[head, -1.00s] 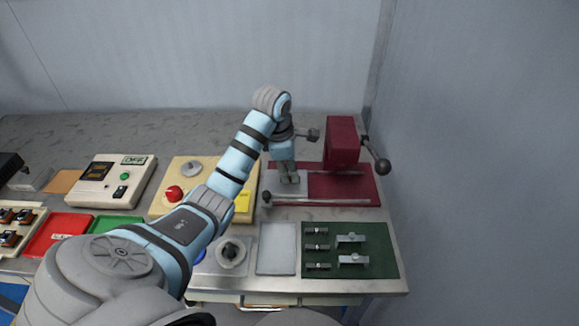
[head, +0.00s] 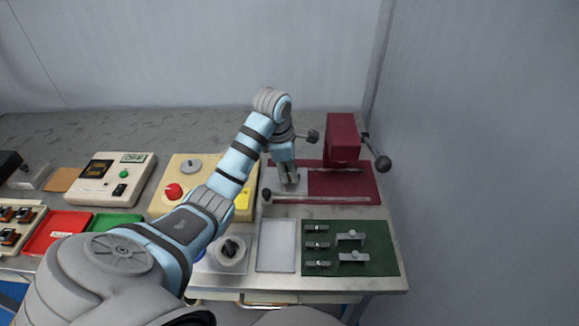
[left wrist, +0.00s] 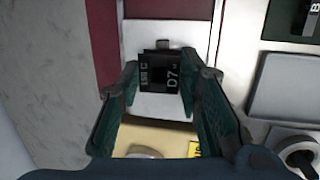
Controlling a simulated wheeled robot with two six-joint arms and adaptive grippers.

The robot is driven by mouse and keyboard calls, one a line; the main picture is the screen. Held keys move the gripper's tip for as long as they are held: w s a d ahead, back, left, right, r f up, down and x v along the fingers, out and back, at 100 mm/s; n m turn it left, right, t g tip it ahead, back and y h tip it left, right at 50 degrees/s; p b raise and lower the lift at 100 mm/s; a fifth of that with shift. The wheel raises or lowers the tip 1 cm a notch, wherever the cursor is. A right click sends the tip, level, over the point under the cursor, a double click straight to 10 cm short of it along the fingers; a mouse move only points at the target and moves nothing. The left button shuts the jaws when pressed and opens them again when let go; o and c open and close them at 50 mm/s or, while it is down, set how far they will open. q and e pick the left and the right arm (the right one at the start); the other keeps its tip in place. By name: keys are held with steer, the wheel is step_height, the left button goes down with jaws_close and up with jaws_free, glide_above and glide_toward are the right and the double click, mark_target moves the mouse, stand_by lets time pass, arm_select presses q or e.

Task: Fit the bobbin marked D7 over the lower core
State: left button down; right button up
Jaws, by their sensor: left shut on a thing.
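In the head view, my left gripper (head: 290,178) points down over the light plate (head: 279,188) at the left of the dark red press base (head: 350,187). In the left wrist view the bobbin is in front of that pale plate (left wrist: 150,35). The lower core is not clearly visible; the gripper and bobbin cover that spot, and I cannot tell whether the bobbin surrounds it. My right gripper is not in view.
A dark red press head (head: 343,138) with a ball-ended lever (head: 382,163) stands right of my gripper. A metal bar (head: 320,198) runs along the front. A green mat (head: 377,238) holds several metal parts, and a grey tray (head: 276,246) lies beside it. A control box (head: 163,207) stands left.

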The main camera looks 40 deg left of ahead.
arm_select(q)
steer(key=shift+f, duration=0.2)
steer(key=c, duration=1.6)
jaws_free()
steer(key=shift+f, duration=0.1)
steer(key=o, duration=0.5)
steer(key=shift+o, duration=0.2)
